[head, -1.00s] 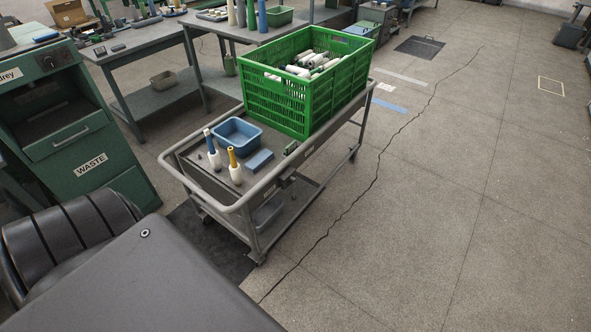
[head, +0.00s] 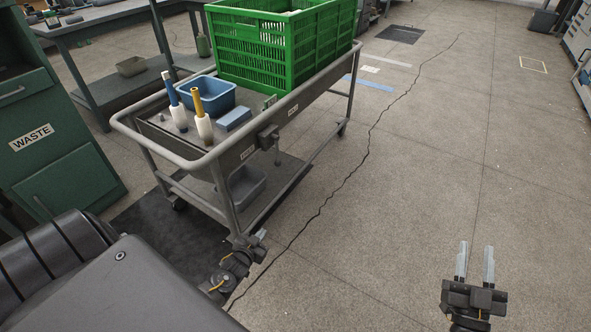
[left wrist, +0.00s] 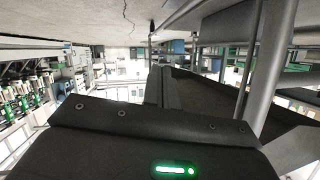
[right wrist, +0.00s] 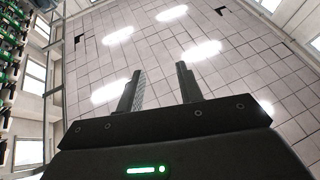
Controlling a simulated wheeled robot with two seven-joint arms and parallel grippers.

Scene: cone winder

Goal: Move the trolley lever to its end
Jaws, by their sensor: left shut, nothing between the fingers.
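The grey trolley (head: 195,170) stands left of centre in the head view. On its near long side is a dark block (head: 268,138) with a short lever (head: 277,156) hanging down from it. My left gripper (head: 258,239) is low by the trolley's near corner leg, below and apart from the lever. It is shut and empty; its closed fingers also show in the left wrist view (left wrist: 163,88), beside the trolley's tubes (left wrist: 268,60). My right gripper (head: 475,262) is open and empty over bare floor at the lower right; the right wrist view shows its parted fingers (right wrist: 160,88).
The trolley carries a green crate (head: 240,55), a blue bin (head: 205,95), a blue block (head: 234,119) and two cones with yarn (head: 201,115). A green waste cabinet (head: 60,150) stands at the left. Floor right of the trolley is clear.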

